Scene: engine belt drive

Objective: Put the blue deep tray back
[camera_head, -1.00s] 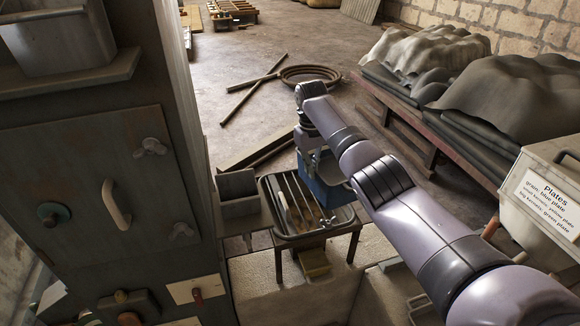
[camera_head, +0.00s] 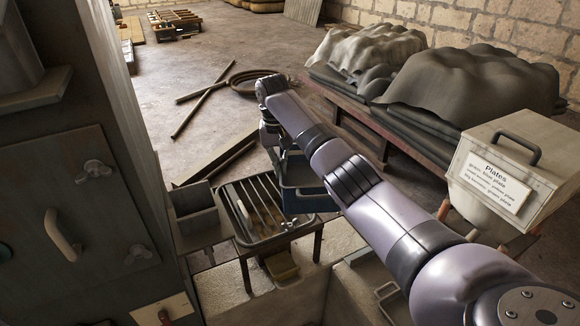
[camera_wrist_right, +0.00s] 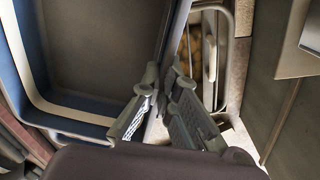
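The blue deep tray (camera_head: 302,200) hangs beside the barred metal stand (camera_head: 228,222), at its right in the head view, partly hidden by my right arm. My right gripper (camera_head: 281,150) is at the tray's upper edge; its fingers are mostly hidden there. In the right wrist view, the tray's blue and pale rim (camera_wrist_right: 75,124) and empty dark inside fill the left. The right gripper's fingers (camera_wrist_right: 164,78) stand on either side of the tray's wall and appear closed on it. My left gripper is out of view.
A small grey open box (camera_head: 196,214) adjoins the stand's left side, by the tall grey cabinet (camera_head: 80,190). A crate labelled "Plates" (camera_head: 545,165) is at the right. A low pallet with covered piles (camera_head: 470,85) stands behind. Loose beams (camera_head: 215,160) lie on the floor.

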